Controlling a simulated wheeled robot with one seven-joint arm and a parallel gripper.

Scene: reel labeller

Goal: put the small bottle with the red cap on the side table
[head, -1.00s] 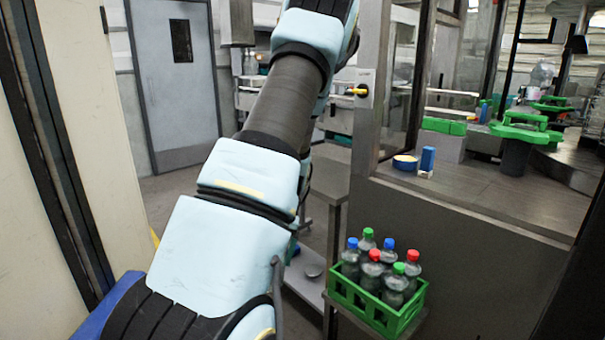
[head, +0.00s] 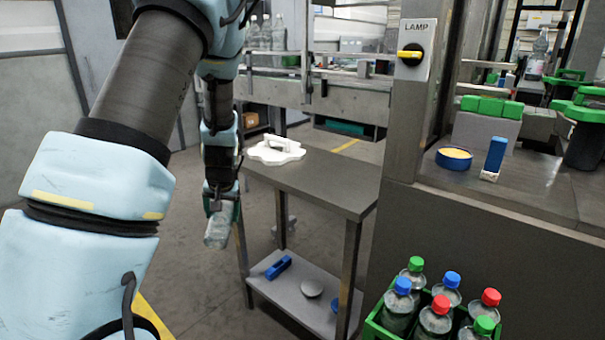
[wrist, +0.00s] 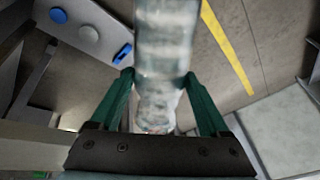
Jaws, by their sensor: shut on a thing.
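My gripper (head: 222,205) hangs left of the side table, below the level of its top. In the head view it is shut on a clear bottle (head: 216,232), which is tilted and hangs in free air. In the wrist view the bottle (wrist: 166,45) is between the two green fingers of my gripper (wrist: 158,80). The bottle's cap does not show clearly, so I cannot tell its colour. The side table (head: 325,190) is a grey metal table with a lower shelf. A white handled plate (head: 275,153) lies at its far left; the rest of its top is clear.
A green crate (head: 375,328) of bottles with red, blue and green caps stands front right.

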